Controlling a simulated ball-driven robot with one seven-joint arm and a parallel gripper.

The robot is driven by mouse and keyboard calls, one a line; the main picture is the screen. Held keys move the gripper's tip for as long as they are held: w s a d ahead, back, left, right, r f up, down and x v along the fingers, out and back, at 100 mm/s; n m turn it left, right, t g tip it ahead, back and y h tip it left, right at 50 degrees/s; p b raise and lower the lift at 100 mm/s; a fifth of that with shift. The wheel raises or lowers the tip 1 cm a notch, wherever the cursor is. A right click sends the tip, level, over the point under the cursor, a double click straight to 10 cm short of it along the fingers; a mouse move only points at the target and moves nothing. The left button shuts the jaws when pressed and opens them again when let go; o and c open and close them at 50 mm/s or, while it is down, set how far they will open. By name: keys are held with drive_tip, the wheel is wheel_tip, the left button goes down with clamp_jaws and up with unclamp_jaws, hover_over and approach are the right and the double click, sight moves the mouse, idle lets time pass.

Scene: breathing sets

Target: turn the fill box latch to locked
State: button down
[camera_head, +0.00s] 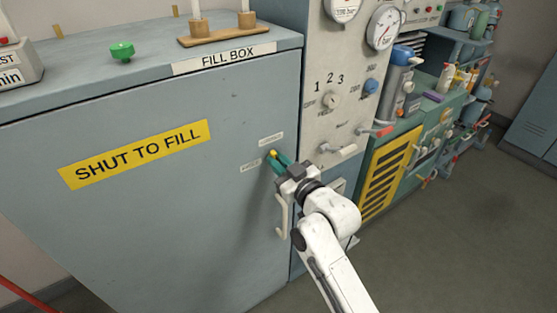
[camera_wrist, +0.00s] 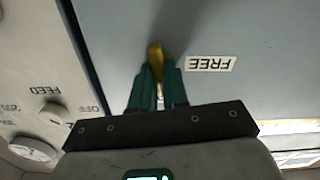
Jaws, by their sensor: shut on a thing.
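The fill box (camera_head: 130,190) is a blue-grey cabinet, and its front looks shut. Its small yellow latch (camera_head: 273,154) sits near the front's right edge. My gripper (camera_head: 281,160) has green fingers shut on the latch. In the wrist view, the yellow latch (camera_wrist: 155,55) shows between the green fingertips (camera_wrist: 154,76), which hide part of it. A "FREE" label (camera_wrist: 209,63) lies beside it, upside down in that view. In the head view, one small label (camera_head: 271,138) is above the latch and another (camera_head: 250,166) is to its left. I cannot tell the latch's exact angle.
A pale handle (camera_head: 281,218) is below the latch, close to my wrist. The panel (camera_head: 330,120) on the right has knobs, gauges and a lever (camera_head: 338,149). A green knob (camera_head: 122,51) and a wooden stand (camera_head: 227,31) are on top. The floor at the right is clear.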

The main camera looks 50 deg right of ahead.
drive_tip(key=shift+m, duration=0.6)
drive_tip(key=c, duration=1.1)
unclamp_jaws()
drive_tip(key=b+v, duration=0.1)
drive_tip(key=v, duration=0.9)
drive_tip(key=shift+s+a, duration=0.1)
drive_tip(key=shift+s, duration=0.3)
